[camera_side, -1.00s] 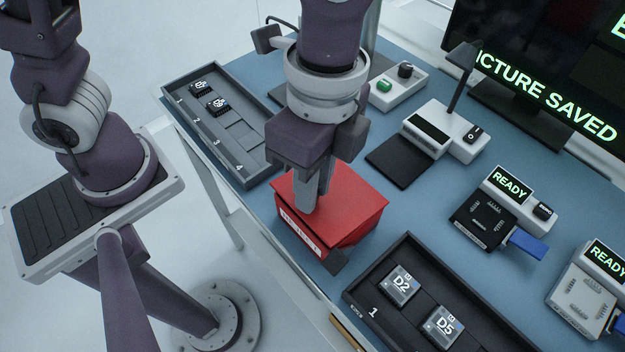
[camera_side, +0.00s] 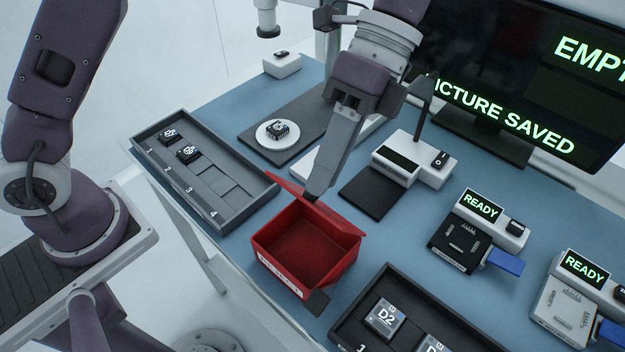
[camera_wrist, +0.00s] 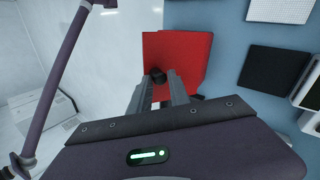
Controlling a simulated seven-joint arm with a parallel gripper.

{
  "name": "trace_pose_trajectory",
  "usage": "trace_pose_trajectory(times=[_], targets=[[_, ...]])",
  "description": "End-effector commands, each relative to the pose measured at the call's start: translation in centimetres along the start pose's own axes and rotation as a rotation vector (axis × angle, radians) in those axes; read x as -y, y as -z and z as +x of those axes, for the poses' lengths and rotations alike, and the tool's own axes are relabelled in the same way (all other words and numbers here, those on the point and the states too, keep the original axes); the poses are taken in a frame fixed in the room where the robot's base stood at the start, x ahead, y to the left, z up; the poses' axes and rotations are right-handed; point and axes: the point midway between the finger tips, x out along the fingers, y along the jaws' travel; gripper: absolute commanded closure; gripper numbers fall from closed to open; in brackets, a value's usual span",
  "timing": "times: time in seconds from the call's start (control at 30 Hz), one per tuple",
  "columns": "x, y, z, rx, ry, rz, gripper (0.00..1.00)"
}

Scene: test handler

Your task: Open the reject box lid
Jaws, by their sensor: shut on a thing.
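The red reject box (camera_side: 278,268) stands on the blue table with its top open and its bare red inside showing. Its lid (camera_side: 340,219) is swung up along the back side and shows nearly edge-on. My gripper (camera_side: 313,195) reaches down to the lid from behind and is shut at it. In the wrist view, the fingers (camera_wrist: 158,86) close on a small dark knob (camera_wrist: 157,74) in front of the red lid panel (camera_wrist: 185,50). The fingertips are partly hidden by the lid in the side view.
A grey numbered tray (camera_side: 203,180) with two chips lies left of the box. A dark tray (camera_side: 357,322) with labelled devices is close at the right front. A black pad (camera_side: 375,192) and a white unit (camera_side: 412,160) stand behind. Blue table is free right of the box.

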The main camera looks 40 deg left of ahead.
Motion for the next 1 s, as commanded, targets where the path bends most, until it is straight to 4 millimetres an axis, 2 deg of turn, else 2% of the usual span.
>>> trace_pose_trajectory(times=[0.03,0.4,0.63,1.0], targets=[[1.5,0.3,-0.2,-0.012,0.026,-0.012,1.0],[4.5,0.8,-1.8,-0.007,0.025,-0.02,1.0],[5.7,1.1,-2.1,0.004,-0.013,-0.021,1.0],[6.1,1.3,-2.2,0.024,-0.076,-0.02,1.0]])
